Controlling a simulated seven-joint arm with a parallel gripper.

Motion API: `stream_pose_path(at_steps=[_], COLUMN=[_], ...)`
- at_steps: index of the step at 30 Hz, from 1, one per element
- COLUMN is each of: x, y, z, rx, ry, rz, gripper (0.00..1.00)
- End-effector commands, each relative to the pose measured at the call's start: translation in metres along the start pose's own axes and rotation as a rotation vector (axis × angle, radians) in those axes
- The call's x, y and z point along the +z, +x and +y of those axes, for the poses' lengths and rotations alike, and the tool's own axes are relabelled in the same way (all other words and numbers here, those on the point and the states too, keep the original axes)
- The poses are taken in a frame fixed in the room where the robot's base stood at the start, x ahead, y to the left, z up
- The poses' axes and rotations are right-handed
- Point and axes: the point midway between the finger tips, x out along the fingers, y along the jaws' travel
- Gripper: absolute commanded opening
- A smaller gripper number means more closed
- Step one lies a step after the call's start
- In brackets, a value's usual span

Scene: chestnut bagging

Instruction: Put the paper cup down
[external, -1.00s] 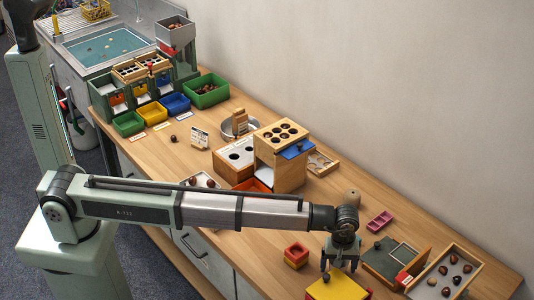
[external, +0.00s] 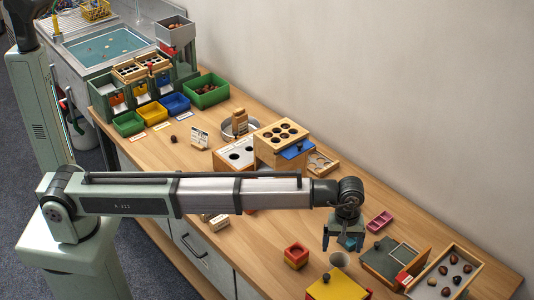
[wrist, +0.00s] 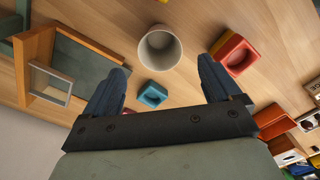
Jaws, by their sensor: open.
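The white paper cup (external: 340,259) stands upright on the table, just below my gripper (external: 342,246) in the external view. In the wrist view the cup (wrist: 160,48) shows its open mouth, and it looks empty. It lies just beyond my fingertips (wrist: 163,70), apart from both fingers. My gripper is open, with nothing held between its fingers. The cup's lower part is partly hidden in the external view.
A small teal block (wrist: 152,95) lies close to the cup. A red and yellow block stack (external: 296,256) and a yellow-topped box (external: 336,287) stand nearby. A green board (external: 388,259) and a chestnut tray (external: 447,278) are to the right.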

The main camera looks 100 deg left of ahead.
Motion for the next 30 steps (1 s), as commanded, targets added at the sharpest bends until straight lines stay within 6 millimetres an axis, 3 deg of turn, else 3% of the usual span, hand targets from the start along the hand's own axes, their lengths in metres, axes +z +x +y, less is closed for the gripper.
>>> stream_pose_path(at_steps=[7,21,23,26,30], x=[0.000,0.005,0.016,0.050,0.121], y=[-0.021,-0.025,-0.026,-0.029,-0.038], z=[0.000,0.002,0.005,0.014,0.027], rx=[0.000,0.005,0.015,0.049,0.113], ry=[0.000,0.007,0.019,0.059,0.137], rz=[0.000,-0.008,-0.024,-0.079,-0.194], gripper=[0.91,0.91,0.91,0.91,0.91])
